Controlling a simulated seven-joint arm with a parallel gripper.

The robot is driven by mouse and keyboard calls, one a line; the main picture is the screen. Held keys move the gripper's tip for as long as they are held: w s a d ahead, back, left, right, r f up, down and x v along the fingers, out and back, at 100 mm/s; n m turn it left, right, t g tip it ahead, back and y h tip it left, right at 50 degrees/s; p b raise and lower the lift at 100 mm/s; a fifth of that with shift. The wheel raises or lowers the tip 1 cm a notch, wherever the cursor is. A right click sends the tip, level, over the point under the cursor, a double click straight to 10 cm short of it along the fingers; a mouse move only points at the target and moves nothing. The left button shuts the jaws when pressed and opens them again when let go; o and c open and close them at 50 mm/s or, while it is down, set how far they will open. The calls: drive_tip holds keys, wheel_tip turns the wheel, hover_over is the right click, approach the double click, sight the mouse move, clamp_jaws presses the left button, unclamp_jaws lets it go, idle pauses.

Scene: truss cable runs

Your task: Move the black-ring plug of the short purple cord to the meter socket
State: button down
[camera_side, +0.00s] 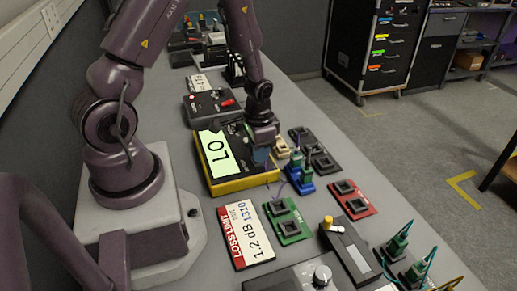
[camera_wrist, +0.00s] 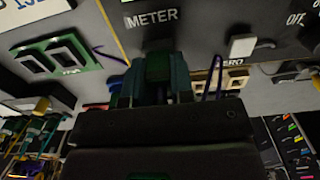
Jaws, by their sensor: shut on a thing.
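My gripper (camera_side: 261,152) is at the near right corner of the yellow meter (camera_side: 232,184), above its dark top. It is shut on a green plug, seen between the fingers in the wrist view (camera_wrist: 158,68). The ring on this plug cannot be made out. Thin purple cord (camera_wrist: 214,82) shows beside the fingers in the wrist view, and a loop of it (camera_side: 277,184) hangs near the green socket panel in the side view. The METER label (camera_wrist: 152,18) lies just beyond the plug. The meter socket is hidden or too dark behind the plug, so I cannot tell whether the plug is seated.
A green panel (camera_side: 287,222) with two dark sockets lies in front of the meter. A blue panel with green plugs (camera_side: 299,175) stands to the right, near a beige socket block (camera_side: 281,148). A red panel (camera_side: 352,199) and the loss-limit card (camera_side: 246,234) lie nearby.

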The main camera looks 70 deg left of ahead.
drive_tip(key=c, duration=0.9)
unclamp_jaws()
drive_tip(key=shift+r, duration=2.5)
drive_tip(key=shift+r, duration=2)
